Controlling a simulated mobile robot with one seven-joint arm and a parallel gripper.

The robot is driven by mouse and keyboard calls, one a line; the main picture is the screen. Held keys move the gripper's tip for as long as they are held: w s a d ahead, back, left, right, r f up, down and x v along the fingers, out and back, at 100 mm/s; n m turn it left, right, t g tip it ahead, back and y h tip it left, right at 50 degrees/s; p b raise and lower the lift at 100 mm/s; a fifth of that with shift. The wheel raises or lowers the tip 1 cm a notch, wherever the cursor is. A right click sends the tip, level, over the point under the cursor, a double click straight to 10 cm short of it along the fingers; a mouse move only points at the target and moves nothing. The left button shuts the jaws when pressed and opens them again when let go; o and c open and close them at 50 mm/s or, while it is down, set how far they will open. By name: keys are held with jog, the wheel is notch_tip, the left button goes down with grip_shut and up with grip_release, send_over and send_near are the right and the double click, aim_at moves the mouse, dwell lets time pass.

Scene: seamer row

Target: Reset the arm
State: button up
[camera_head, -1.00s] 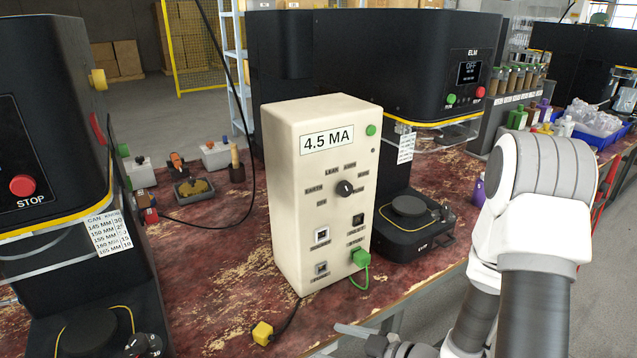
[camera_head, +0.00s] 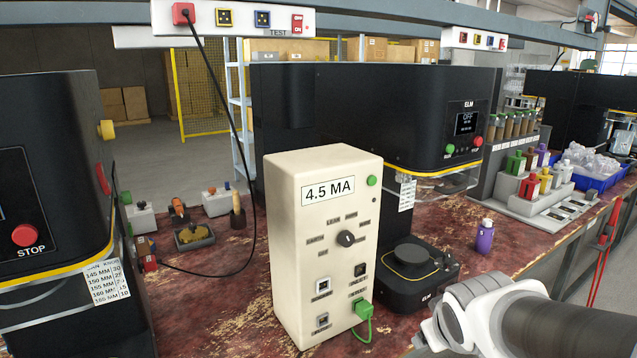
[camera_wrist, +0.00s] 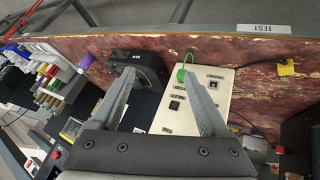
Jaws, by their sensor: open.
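My gripper (camera_wrist: 158,105) shows in the wrist view with its two grey fingers spread apart and nothing between them. It hangs above the bench, over the gap between the cream tester box and the black seamer. In the head view only my white and dark arm links show at the lower right; the fingers are out of that picture. The cream tester box (camera_head: 322,235), marked 4.5 MA, stands upright on the bench with a green plug (camera_head: 363,309) in its front. It also shows in the wrist view (camera_wrist: 185,112).
Black ELM seamers (camera_head: 425,100) stand behind and at the left (camera_head: 50,180). A purple bottle (camera_head: 485,236) stands on the worn red bench (camera_head: 225,285). Blue crate (camera_head: 597,180) and bottle racks are at the right. A rail with sockets (camera_head: 235,18) crosses above.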

jog(key=s+a+r+m+g+y, duration=0.1)
jog(key=s+a+r+m, duration=0.15)
jog(key=s, duration=0.35)
jog(key=s+a+r+m+g+y, duration=0.1)
jog(key=s+a+r, duration=0.15)
jog(key=s, duration=0.25)
notch_tip(320, 180, up, 13)
jog(key=s+p, duration=0.1)
jog(key=p, duration=1.2)
jog(key=shift+r, duration=0.15)
jog(key=shift+d+n, duration=0.1)
jog(key=shift+n, duration=0.15)
